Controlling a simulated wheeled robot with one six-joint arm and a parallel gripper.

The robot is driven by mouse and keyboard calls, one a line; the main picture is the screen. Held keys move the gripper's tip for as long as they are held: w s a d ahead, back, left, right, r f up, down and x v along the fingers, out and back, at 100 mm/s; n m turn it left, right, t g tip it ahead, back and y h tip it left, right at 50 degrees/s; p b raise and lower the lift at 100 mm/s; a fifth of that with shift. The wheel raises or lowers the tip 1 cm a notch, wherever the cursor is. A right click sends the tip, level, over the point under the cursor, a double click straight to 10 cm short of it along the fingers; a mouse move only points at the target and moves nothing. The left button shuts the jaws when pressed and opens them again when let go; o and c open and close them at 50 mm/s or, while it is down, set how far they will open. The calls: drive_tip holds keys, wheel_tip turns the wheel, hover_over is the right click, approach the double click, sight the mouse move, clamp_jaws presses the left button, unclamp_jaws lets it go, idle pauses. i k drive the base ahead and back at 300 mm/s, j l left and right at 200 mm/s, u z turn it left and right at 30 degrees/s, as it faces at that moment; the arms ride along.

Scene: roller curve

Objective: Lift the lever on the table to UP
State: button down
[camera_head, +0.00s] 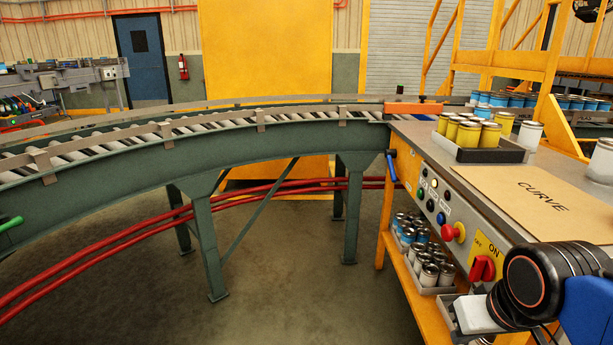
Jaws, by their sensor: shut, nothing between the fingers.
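A small blue handle (392,166), which looks like the lever, is at the far left corner of the workbench (402,128), by the end of the control panel. It appears to slant, upper end leftward; no UP marking is readable beside it. My arm shows at the lower right as black joints and a blue link, in front of the bench's near end. My gripper's fingers cannot be made out. The blue handle stands well apart from the visible arm parts.
The panel carries buttons, a red stop button (453,232) and a red rotary switch (482,268). A tray (487,153) of yellow cans and a CURVE sign (541,206) lie on the bench. The roller conveyor (240,150) curves left. The floor (300,285) between is clear.

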sight(389, 155)
drive_tip(key=i+j+z, duration=0.1)
drive_tip(key=j, duration=0.2)
drive_tip(key=i+j, duration=0.2)
drive_tip(key=j, duration=0.15)
drive_tip(key=i+j+z, duration=0.15)
drive_tip(key=j, duration=0.2)
drive_tip(key=i+j+z, duration=0.15)
drive_tip(key=i+j, duration=0.3)
drive_tip(key=i+j+z, duration=0.15)
drive_tip(key=i+j, duration=0.25)
drive_tip(key=i+j+z, duration=0.1)
drive_tip(key=i+j, duration=0.3)
drive_tip(key=j, duration=0.2)
